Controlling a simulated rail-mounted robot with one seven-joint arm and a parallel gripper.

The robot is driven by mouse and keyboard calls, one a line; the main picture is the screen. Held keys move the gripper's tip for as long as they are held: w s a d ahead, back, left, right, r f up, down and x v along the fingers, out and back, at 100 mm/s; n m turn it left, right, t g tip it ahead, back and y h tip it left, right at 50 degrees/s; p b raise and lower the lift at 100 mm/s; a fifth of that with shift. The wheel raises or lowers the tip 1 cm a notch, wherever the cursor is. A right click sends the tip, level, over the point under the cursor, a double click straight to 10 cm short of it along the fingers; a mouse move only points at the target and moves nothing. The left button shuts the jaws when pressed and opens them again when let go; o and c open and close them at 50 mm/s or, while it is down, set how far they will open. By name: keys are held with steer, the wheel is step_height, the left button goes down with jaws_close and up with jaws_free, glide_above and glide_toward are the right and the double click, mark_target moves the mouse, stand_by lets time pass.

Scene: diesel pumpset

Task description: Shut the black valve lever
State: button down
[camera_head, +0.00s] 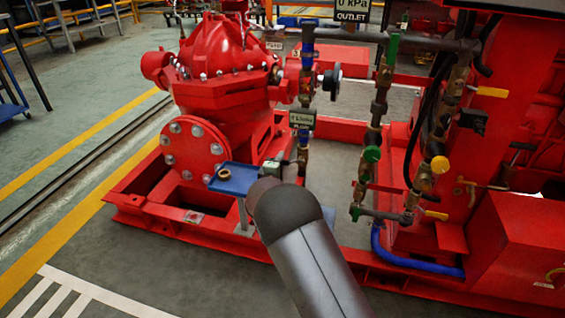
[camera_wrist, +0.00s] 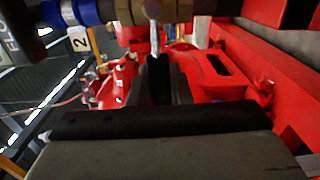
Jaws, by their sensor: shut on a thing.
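In the wrist view my gripper (camera_wrist: 158,72) is shut on the black valve lever (camera_wrist: 155,42), whose pale metal neck runs up between the fingertips to a brass valve body (camera_wrist: 150,10) at the top edge. The lever's held part is dark and mostly hidden between the dark fingers. In the head view my rounded grey wrist covers most of the gripper and the lever. The brass fitting (camera_head: 303,156) of the thin vertical pipe shows just above my wrist.
A small blue tray (camera_head: 233,180) with a brass ring on it is close to the left of my wrist. The red pump (camera_head: 220,60) stands behind. To the right are pipes with a green knob (camera_head: 372,154) and a yellow lever (camera_head: 491,92). The floor at the front left is clear.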

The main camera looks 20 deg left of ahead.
steer(key=c, duration=1.3)
jaws_free()
steer(key=s+p, duration=0.1)
steer(key=s, duration=0.4)
steer(key=s+p, duration=0.2)
steer(key=s, duration=0.4)
steer(key=s+p, duration=0.1)
steer(key=s, duration=0.5)
steer(key=shift+s+d+p, duration=0.25)
steer(key=shift+d+p, duration=0.05)
steer(key=shift+p, duration=0.1)
